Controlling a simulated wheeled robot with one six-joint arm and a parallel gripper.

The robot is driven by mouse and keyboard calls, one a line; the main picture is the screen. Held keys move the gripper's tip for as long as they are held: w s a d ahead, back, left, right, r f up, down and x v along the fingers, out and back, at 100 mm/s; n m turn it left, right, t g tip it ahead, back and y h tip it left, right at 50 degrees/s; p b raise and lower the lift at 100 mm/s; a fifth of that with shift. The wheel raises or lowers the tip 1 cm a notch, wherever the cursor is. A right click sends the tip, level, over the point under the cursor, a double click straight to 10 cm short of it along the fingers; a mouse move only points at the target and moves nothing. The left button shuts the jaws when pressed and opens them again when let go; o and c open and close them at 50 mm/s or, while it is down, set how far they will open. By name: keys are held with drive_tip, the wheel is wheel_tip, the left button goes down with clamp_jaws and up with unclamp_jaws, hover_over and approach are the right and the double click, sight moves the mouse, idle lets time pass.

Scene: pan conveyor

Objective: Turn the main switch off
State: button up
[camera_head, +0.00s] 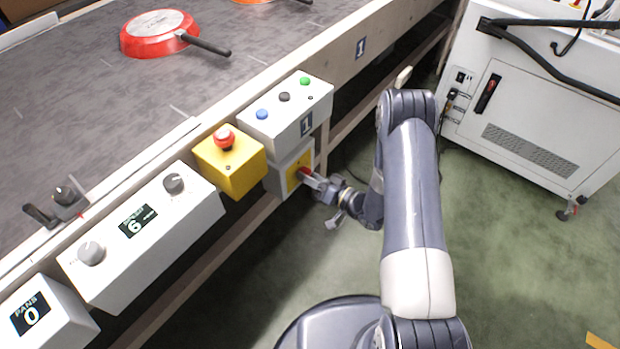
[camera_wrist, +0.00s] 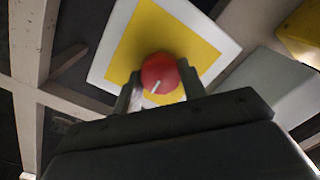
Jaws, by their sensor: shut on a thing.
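The main switch is a red round knob (camera_wrist: 160,75) on a yellow plate (camera_wrist: 146,40) with a white border, seen close in the wrist view. A white mark on the knob lies slanted in that view. In the head view the knob (camera_head: 304,172) shows only in small part, on the yellow plate (camera_head: 292,180) of a grey box below the button box. My gripper (camera_wrist: 166,88) is shut on the red knob, one finger on each side. In the head view my gripper (camera_head: 311,178) reaches the knob from the right and partly hides it.
A yellow box with a red emergency button (camera_head: 224,138) stands left of the switch. Above it is a white box with blue, black and green buttons (camera_head: 284,97). A red pan (camera_head: 160,34) lies on the conveyor (camera_head: 75,85). Green floor (camera_head: 500,260) is open on the right.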

drive_tip(key=shift+n+h+b, duration=0.4)
drive_tip(key=shift+n+b, duration=7.3)
drive_tip(key=shift+b, duration=0.9)
drive_tip(key=o, duration=1)
drive_tip(key=shift+c, duration=0.2)
drive_tip(key=p+v, duration=0.2)
drive_tip(key=v, duration=0.9)
drive_tip(key=shift+a+f, duration=0.1)
drive_tip(key=shift+a, duration=0.05)
